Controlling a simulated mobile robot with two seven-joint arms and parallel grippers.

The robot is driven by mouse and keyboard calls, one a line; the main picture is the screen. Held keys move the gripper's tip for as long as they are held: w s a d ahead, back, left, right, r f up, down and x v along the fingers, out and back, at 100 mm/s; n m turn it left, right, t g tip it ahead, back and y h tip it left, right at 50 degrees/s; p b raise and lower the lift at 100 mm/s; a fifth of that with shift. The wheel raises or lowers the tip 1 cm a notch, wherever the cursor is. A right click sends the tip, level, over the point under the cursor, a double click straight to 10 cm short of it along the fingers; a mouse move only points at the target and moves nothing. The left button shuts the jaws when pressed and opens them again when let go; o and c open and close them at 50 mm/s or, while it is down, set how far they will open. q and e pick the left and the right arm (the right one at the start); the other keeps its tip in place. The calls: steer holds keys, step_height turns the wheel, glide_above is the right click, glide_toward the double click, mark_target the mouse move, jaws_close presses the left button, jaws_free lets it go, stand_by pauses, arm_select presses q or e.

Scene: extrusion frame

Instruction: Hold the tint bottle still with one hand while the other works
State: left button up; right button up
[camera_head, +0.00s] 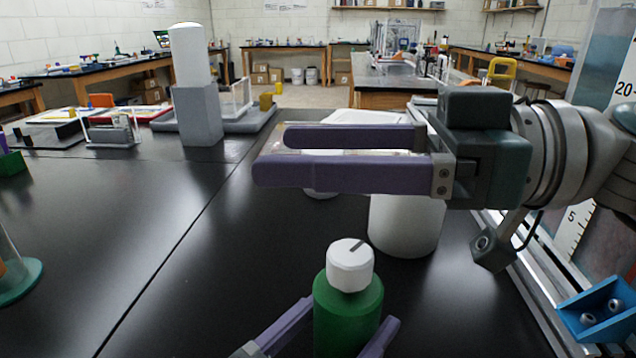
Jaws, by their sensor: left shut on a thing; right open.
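The tint bottle (345,308) is green with a white cap (350,266) that has a dark stripe on top. It stands upright at the bottom centre, its lower part cut off by the picture edge. My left gripper (350,312) has a purple finger on each side of the bottle and is shut on it. My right gripper (268,155) reaches in from the right, above and behind the bottle. Its two purple fingers point left with a gap between them, open and empty, apart from the cap.
A white cylinder (405,228) stands behind the bottle, under my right gripper. A grey block with a white cylinder (197,110) stands far left. A blue bracket (595,312) sits at lower right. The black table (150,220) is clear left of centre.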

steer(key=w+d+f+m+t+h, duration=0.4)
steer(key=w+f+m+t, duration=0.1)
steer(key=f+m+t, duration=0.15)
steer(key=m+t+h, duration=0.2)
steer(key=t, duration=0.4)
glide_toward(337, 248)
steer(key=f, duration=0.1)
steer(key=x, duration=1.2)
steer(key=shift+w+d, duration=0.15)
steer(key=shift+w, duration=0.1)
steer(key=shift+d, duration=0.1)
jaws_close()
